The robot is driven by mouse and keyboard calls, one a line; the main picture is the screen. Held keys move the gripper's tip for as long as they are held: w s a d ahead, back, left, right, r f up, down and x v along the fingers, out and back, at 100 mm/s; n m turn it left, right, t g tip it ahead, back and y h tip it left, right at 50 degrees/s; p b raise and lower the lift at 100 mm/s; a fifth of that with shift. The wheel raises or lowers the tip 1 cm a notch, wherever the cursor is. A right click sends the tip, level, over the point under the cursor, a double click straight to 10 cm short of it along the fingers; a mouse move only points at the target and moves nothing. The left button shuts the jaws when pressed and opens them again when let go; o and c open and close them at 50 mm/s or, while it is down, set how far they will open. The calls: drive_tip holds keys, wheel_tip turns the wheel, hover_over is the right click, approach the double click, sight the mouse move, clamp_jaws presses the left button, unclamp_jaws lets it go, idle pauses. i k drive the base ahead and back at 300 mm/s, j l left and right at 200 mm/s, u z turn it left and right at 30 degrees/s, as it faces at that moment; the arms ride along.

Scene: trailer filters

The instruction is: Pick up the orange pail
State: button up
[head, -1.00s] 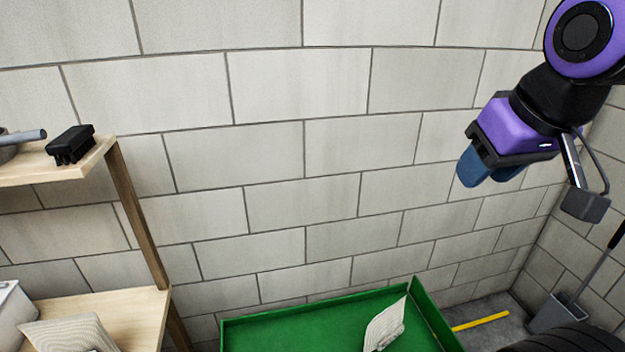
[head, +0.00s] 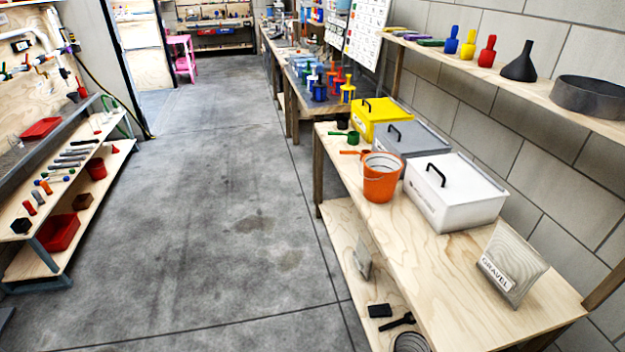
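The orange pail (head: 381,182) stands upright near the left edge of the wooden workbench top (head: 450,268) in the head view. Its thin handle lies near its rim. It is just left of a white lidded box (head: 455,195). A small orange scoop (head: 355,152) and a green scoop (head: 347,135) lie behind it. My gripper is outside the current head view, so its state and its place relative to the pail cannot be seen.
A gray box (head: 412,138) and a yellow box (head: 380,112) stand behind the pail. A shelf (head: 520,90) overhangs at right. The concrete floor (head: 215,230) left of the bench is clear.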

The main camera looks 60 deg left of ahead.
sight(382, 169)
drive_tip(key=u, duration=1.4)
drive_tip(key=j+u, duration=0.15)
drive_tip(key=i+j, duration=0.2)
drive_tip(key=i+j+z, duration=0.1)
drive_tip(key=j, duration=0.3)
drive_tip(key=i+j+z, duration=0.1)
drive_tip(key=i+j, duration=0.35)
drive_tip(key=j, duration=0.25)
drive_tip(key=i+j+z, duration=0.1)
drive_tip(key=j, duration=0.25)
drive_tip(key=i+j+z, duration=0.1)
drive_tip(key=i+j, duration=0.2)
drive_tip(key=i, duration=0.25)
drive_tip(key=i+j+z, duration=0.1)
drive_tip(key=i+j, duration=0.2)
drive_tip(key=i, duration=0.2)
